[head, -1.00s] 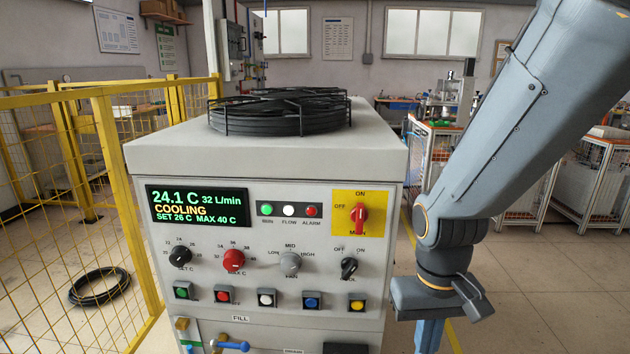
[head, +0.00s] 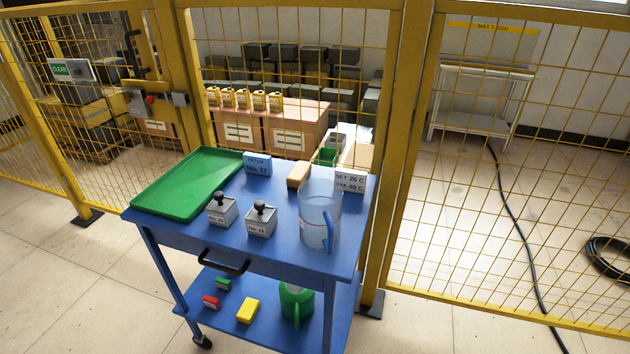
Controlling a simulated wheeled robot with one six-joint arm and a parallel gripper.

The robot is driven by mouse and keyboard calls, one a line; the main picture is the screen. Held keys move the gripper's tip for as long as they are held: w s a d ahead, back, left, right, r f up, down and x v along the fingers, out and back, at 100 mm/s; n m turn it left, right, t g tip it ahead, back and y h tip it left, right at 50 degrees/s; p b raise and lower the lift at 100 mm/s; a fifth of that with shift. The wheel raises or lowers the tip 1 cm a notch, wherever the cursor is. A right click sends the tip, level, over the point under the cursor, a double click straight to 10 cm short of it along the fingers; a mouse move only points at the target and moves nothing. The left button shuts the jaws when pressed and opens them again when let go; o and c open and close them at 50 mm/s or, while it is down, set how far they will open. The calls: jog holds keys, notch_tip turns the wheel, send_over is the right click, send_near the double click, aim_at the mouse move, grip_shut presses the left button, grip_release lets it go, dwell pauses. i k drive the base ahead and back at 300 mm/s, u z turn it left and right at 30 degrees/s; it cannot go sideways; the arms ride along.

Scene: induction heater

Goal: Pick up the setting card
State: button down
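The setting card (head: 350,181) is a small white card with dark print reading "SET 26 C" and "MAX 40 C". It stands near the back right corner of the blue cart's top (head: 283,255). A clear jug (head: 318,220) stands in front of it and hides part of its lower edge. My gripper is out of view.
A yellow mesh fence (head: 415,150) stands behind the cart. The floor in front is clear.

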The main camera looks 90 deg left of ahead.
aim_at(352, 180)
jog(key=u, duration=2.95)
jog(key=k, duration=0.6)
jog(key=z, duration=0.45)
jog(key=i, duration=0.9)
jog(key=u, duration=0.3)
